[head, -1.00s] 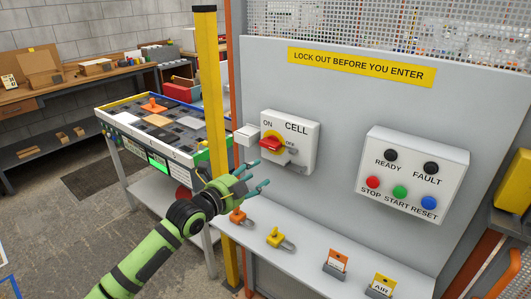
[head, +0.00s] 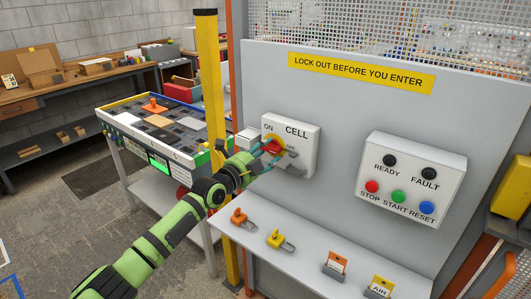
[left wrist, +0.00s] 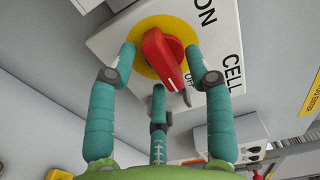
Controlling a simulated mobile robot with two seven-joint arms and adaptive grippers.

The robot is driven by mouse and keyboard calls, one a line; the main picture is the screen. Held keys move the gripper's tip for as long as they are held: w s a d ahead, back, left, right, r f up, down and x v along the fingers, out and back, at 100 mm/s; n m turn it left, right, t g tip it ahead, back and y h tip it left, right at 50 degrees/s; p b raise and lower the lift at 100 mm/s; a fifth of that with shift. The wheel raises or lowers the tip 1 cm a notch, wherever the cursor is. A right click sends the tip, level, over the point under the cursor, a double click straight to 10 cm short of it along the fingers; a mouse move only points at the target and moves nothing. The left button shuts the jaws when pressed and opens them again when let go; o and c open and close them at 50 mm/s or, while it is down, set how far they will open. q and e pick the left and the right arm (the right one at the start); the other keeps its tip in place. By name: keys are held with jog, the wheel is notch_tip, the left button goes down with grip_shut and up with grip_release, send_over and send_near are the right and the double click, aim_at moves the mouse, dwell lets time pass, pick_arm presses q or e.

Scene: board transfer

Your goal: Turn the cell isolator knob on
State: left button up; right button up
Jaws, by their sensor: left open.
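The red cell isolator knob (left wrist: 165,58) sits on a yellow disc (left wrist: 150,25) on the white CELL box (head: 304,140). In the left wrist view its white mark points toward the word OFF. In the head view the knob (head: 272,146) is partly hidden by my fingers. My left gripper (head: 268,150) is open at the knob, with teal fingers on both sides of it and a third finger below in the left wrist view. I cannot tell whether any finger touches the knob. My right gripper is not in view.
A box with READY, FAULT, STOP, START and RESET (head: 413,182) is to the right on the grey panel (head: 350,105). An orange padlock (head: 238,216), a yellow padlock (head: 275,238) and tags (head: 337,262) are on the shelf below. A yellow post (head: 208,80) stands left.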

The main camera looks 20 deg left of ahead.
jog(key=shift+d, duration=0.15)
pick_arm(q)
grip_shut()
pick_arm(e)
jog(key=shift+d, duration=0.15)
